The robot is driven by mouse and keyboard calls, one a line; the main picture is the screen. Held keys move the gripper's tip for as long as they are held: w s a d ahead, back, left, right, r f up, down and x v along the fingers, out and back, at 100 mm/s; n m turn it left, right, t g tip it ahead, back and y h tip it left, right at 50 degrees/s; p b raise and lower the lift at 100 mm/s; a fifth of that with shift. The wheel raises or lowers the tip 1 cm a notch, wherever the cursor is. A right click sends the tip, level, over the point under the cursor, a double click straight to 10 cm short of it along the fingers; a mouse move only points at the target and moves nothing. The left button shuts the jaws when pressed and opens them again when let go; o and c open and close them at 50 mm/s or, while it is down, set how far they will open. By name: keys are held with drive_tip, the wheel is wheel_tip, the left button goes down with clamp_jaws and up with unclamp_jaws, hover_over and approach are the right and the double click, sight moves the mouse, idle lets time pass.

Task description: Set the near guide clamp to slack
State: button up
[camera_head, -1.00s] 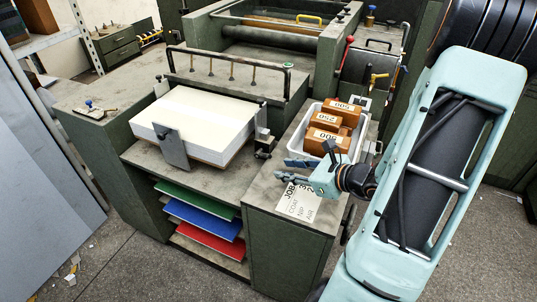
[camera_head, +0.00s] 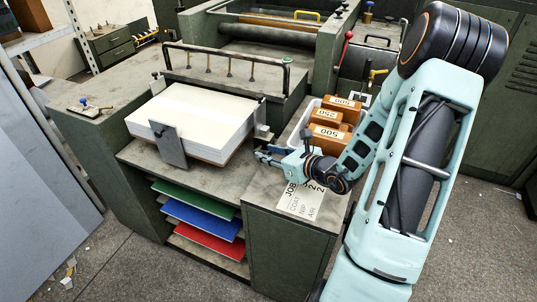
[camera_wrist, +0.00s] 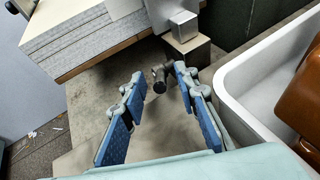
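My gripper (camera_head: 264,155) is at the right front corner of the paper stack. In the wrist view it is open (camera_wrist: 157,84), with its blue-padded fingers apart. A small dark clamp lever or knob (camera_wrist: 158,80) shows between the fingertips, at the foot of a grey block guide (camera_wrist: 184,28). It looks ungripped; I cannot tell whether the right fingertip touches it. The guide (camera_head: 261,115) stands upright at the stack's right side in the head view, where my gripper hides its foot. The clamp's setting cannot be told.
The paper stack (camera_head: 200,112) has an upright metal plate (camera_head: 168,146) at its front. A white tray (camera_wrist: 240,88) of orange-brown numbered blocks (camera_head: 329,134) is close to my gripper's right. A job card (camera_head: 301,200) lies on the cabinet top. Coloured boards (camera_head: 201,220) fill lower shelves.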

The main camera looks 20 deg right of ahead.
clamp_jaws()
drive_tip(key=shift+f+b, duration=0.4)
drive_tip(key=shift+b, duration=0.2)
drive_tip(key=shift+d+t+y+b, duration=0.1)
drive_tip(key=shift+t+y+b, duration=0.3)
drive_tip(key=shift+t+b, duration=0.25)
unclamp_jaws()
